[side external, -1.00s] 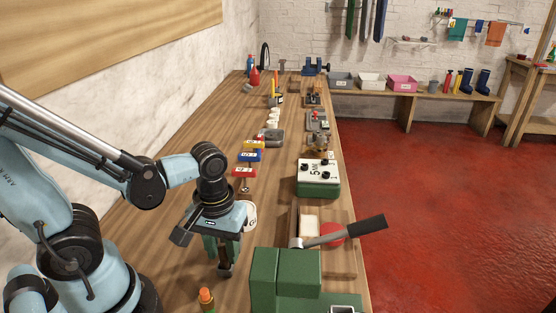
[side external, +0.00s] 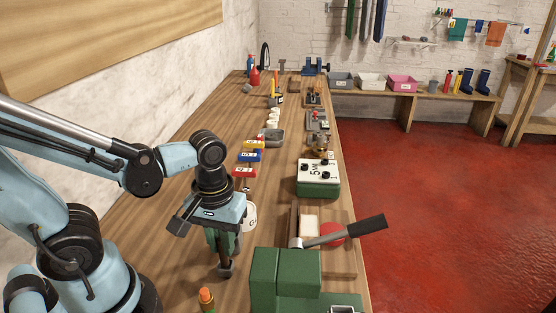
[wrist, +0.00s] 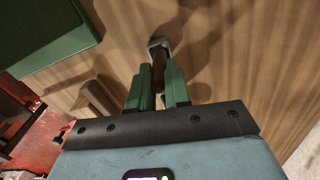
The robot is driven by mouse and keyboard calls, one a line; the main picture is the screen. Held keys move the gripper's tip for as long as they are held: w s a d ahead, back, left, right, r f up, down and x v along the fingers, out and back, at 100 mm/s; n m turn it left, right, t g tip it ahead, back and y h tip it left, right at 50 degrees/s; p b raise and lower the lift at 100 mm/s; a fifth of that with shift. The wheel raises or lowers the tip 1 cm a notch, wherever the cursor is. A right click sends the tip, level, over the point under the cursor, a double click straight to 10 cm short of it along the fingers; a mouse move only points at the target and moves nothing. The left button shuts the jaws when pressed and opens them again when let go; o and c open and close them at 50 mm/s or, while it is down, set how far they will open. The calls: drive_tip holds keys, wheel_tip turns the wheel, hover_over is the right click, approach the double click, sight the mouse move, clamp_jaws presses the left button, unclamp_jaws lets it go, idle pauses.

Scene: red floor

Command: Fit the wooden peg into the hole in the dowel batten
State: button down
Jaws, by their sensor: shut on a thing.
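My gripper (side external: 222,262) points down over the bench, left of the green blocks. Its green fingers also show in the wrist view (wrist: 160,78). They are shut on a dark grey piece (wrist: 158,45) that sticks out past the fingertips. The fingers hide most of it, so I cannot tell whether it is the wooden peg. Its lower end is close to the bench top; I cannot tell whether it touches. A brown wooden block (wrist: 97,98) lies left of the fingers in the wrist view. I cannot make out a hole in it or tell whether it is the dowel batten.
Large green blocks (side external: 285,280) stand right of my gripper. Behind them a black-handled lever (side external: 350,230) crosses a wooden tray (side external: 341,263). A white mug (side external: 250,216) stands just behind my gripper. An orange-tipped thing (side external: 206,296) stands in front. Bench left of the gripper is clear.

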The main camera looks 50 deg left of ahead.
wheel_tip(320, 180, up, 7)
drive_tip(key=shift+r, duration=0.15)
drive_tip(key=shift+w+r, duration=0.2)
drive_tip(key=shift+r, duration=0.25)
drive_tip(key=w+d+r, duration=0.2)
drive_tip(key=w+r, duration=0.1)
drive_tip(key=w, duration=0.5)
hover_over(310, 210)
drive_tip(key=s+d, duration=0.3)
drive_tip(key=s, duration=0.1)
drive_tip(key=f, duration=1)
drive_tip(key=shift+w+d+f, duration=0.15)
drive_tip(key=shift+w+f, duration=0.05)
drive_tip(key=shift+f, duration=0.2)
drive_tip(key=shift+f, duration=0.15)
drive_tip(key=c, duration=1.1)
unclamp_jaws()
